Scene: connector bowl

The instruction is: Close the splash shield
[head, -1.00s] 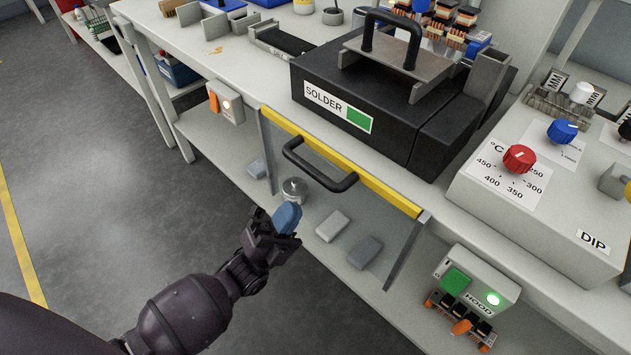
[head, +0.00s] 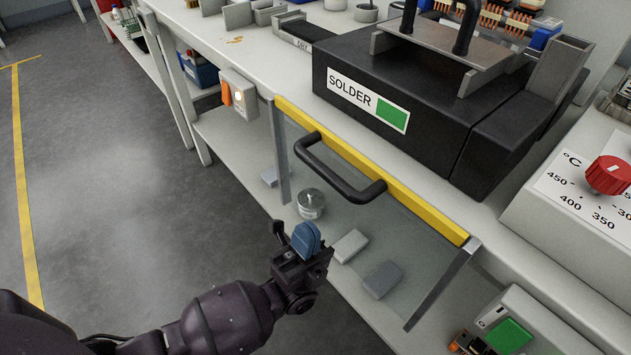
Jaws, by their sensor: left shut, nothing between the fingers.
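The splash shield (head: 395,240) is a clear panel with metal side rails and a yellow top edge (head: 372,168). It hangs down at the front edge of the bench, below the black solder unit (head: 420,105). Its black bar handle (head: 340,182) sticks out near the yellow edge. My left gripper (head: 306,238), with blue fingertips, is shut and empty. It is in front of the shield, below the handle in the picture and apart from it. My right gripper is not in view.
A switch box with an orange lever (head: 238,95) is left of the shield. A green-marked box (head: 510,325) is at lower right. Behind the panel, a round metal item (head: 311,204) and several grey blocks show on the lower shelf. Open floor lies left.

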